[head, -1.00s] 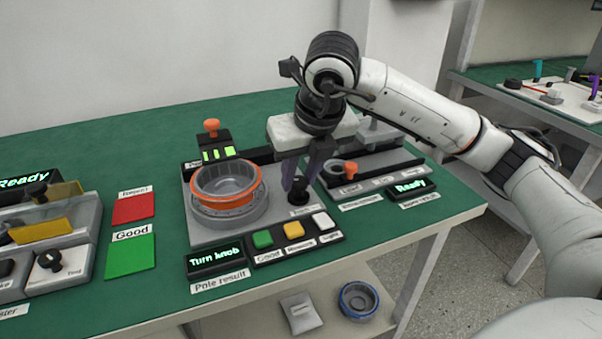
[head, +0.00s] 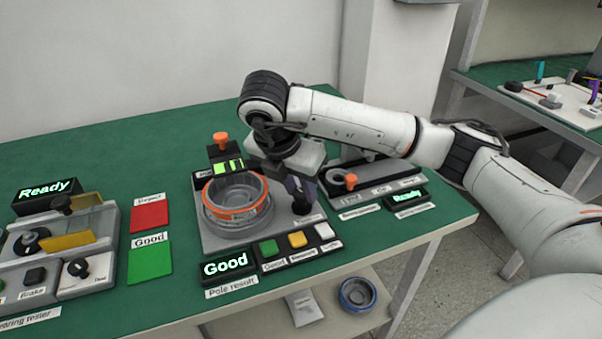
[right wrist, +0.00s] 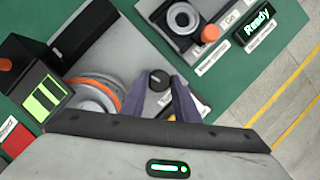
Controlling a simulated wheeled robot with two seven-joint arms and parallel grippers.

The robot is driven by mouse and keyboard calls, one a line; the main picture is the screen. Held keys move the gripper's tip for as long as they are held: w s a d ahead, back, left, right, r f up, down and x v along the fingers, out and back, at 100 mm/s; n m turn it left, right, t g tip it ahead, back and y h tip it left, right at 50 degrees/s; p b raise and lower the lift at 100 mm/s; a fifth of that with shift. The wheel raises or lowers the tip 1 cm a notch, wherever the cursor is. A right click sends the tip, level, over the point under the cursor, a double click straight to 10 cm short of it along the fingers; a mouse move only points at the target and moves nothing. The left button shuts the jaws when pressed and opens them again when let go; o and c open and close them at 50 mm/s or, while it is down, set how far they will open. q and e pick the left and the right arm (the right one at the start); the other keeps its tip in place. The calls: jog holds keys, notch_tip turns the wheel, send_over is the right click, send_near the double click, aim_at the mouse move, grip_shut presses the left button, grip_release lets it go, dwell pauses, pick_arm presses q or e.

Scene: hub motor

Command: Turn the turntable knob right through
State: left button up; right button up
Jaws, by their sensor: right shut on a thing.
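The turntable knob (head: 301,208) is a small black knob on the grey pole-test station (head: 216,242), right of the turntable with its orange-rimmed grey ring (head: 238,196). My right gripper (head: 299,190) points down at the knob with its dark fingers shut on it. In the right wrist view the round knob top (right wrist: 159,79) shows by the fingertips of my right gripper (right wrist: 168,82); the fingers hide part of it. The station's display (head: 226,267) reads "Good" in lit letters. My left gripper is not in view.
Green, yellow and white buttons (head: 298,240) sit in front of the knob. Another station with an orange knob (head: 351,181) and a "Ready" display stands at the right. Green and red pads (head: 150,262) and a tester (head: 85,240) are at the left.

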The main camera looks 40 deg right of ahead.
jog(key=shift+w+r+m+g+p, duration=0.1)
jog(key=shift+r+m+g+p, duration=0.2)
jog(key=shift+m+p, duration=0.55)
jog(key=shift+f+m+g+p, duration=0.1)
jog(key=shift+m+g+p, duration=0.2)
jog(key=shift+m+p, duration=0.35)
jog(key=shift+w+f+m+g+p, duration=0.1)
jog(key=shift+m+g+p, duration=0.3)
jog(key=shift+m, duration=0.4)
jog(key=shift+f+m, duration=0.1)
jog(key=shift+m, duration=0.3)
jog(key=o, duration=1)
jog(key=shift+o, duration=0.2)
